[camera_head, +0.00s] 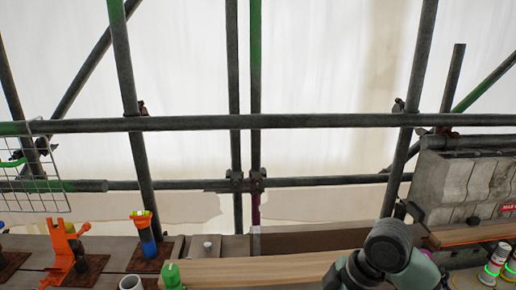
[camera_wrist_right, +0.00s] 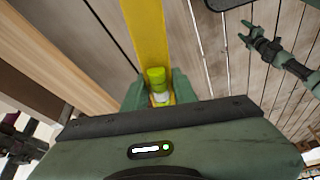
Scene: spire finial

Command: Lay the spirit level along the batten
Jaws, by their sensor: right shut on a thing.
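The yellow spirit level (camera_wrist_right: 147,35) runs up from my right gripper (camera_wrist_right: 158,92) in the right wrist view. The gripper is shut on it, and a green vial part shows between the fingers. A pale wooden beam, apparently the batten (camera_head: 250,269), lies along the boards in the head view; a wooden length (camera_wrist_right: 60,62) also shows left of the level in the wrist view, apart from it. The level does not show in the head view, where my right arm covers the beam's right end. My left gripper (camera_wrist_right: 246,32) shows at the wrist view's upper right, its fingers apart and empty.
Scaffold tubes (camera_head: 270,123) cross behind the boards. An orange tool (camera_head: 66,255), an orange-and-blue tool (camera_head: 146,235) and a green bottle (camera_head: 172,277) stand at left. Spray cans (camera_head: 495,262) and stone blocks (camera_head: 465,185) are at right. A wire basket (camera_head: 32,180) hangs far left.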

